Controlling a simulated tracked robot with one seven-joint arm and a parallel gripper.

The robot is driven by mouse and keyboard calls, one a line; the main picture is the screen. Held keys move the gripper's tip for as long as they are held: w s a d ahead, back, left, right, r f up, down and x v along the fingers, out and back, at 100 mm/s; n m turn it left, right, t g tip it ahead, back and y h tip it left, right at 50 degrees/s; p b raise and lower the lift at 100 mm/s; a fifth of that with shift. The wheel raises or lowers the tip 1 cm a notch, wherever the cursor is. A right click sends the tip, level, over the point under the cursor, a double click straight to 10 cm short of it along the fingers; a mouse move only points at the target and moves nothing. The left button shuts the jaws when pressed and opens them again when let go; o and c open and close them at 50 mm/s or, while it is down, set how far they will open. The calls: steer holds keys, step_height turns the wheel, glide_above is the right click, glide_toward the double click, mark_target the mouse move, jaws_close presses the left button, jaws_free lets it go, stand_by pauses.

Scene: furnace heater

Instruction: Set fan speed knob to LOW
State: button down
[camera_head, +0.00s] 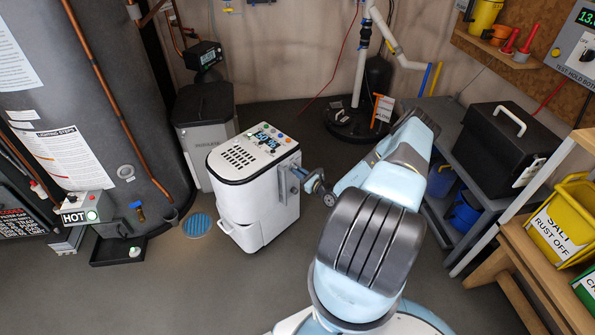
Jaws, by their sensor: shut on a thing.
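A white box-shaped unit (250,185) stands on the floor near the middle of the head view. It has a vent grille and a panel of small buttons and a display (264,139) on its top. My arm reaches in from the lower right. My gripper (302,178) is at the unit's right side, shut on a small grey fitting there. The fingertips and fitting are small and partly merge, so I cannot tell whether this is the fan speed knob or where it points. No LOW mark is readable.
A large grey tank (90,110) stands at the left. A dark grey bin (205,125) is behind the unit. A shelf with a black toolbox (500,150) and blue buckets is at the right, near my arm. A floor drain (197,225) lies left of the unit.

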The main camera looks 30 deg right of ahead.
steer(key=shift+d+f, duration=0.1)
steer(key=shift+d, duration=0.05)
steer(key=n, duration=0.4)
steer(key=shift+n, duration=0.3)
steer(key=n, duration=0.4)
steer(key=shift+d+n, duration=0.1)
steer(key=shift+n, duration=0.2)
steer(key=shift+n, duration=0.5)
steer(key=c, duration=1.4)
jaws_free()
steer(key=shift+c, duration=0.2)
steer(key=o, duration=0.4)
steer(key=shift+o, duration=0.2)
steer(key=shift+s, duration=0.1)
